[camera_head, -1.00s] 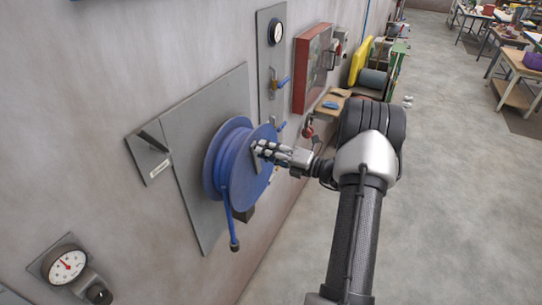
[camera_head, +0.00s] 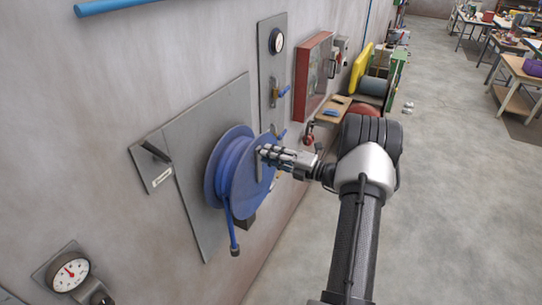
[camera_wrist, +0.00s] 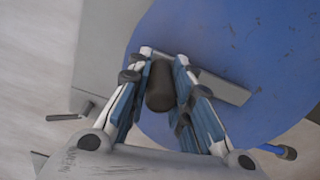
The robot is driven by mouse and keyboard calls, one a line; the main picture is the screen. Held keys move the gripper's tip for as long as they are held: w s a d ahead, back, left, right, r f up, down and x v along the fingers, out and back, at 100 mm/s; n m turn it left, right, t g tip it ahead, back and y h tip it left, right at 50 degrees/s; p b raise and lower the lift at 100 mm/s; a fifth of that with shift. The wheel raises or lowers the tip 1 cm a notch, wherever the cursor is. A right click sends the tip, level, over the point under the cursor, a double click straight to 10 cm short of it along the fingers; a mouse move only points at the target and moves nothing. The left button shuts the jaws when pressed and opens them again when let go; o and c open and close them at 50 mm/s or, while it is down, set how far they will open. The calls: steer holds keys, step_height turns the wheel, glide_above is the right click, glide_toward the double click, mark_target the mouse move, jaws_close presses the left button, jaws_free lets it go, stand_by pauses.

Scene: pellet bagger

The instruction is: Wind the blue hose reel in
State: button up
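The blue hose reel (camera_head: 226,172) is mounted on a grey wall plate (camera_head: 190,150). Blue hose is wound on it, and a short free end (camera_head: 233,233) hangs below with a dark tip. The reel's blue face (camera_wrist: 235,45) fills much of the wrist view. A grey crank arm (camera_wrist: 222,87) lies across it, with a dark cylindrical handle (camera_wrist: 161,86) sticking out toward me. My gripper (camera_head: 264,153) is at the reel's front face. In the wrist view its fingers (camera_wrist: 163,62) are on both sides of the handle, close against it.
A labelled plate with a dark lever (camera_head: 155,151) is left of the reel. A gauge (camera_head: 70,273) is at lower left.

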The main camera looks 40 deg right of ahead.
steer(key=shift+o, duration=1.3)
steer(key=shift+d, duration=0.1)
steer(key=shift+o, duration=0.7)
steer(key=shift+s, duration=0.2)
steer(key=v, duration=1.1)
steer(key=shift+s+d, duration=0.1)
steer(key=shift+s, duration=0.25)
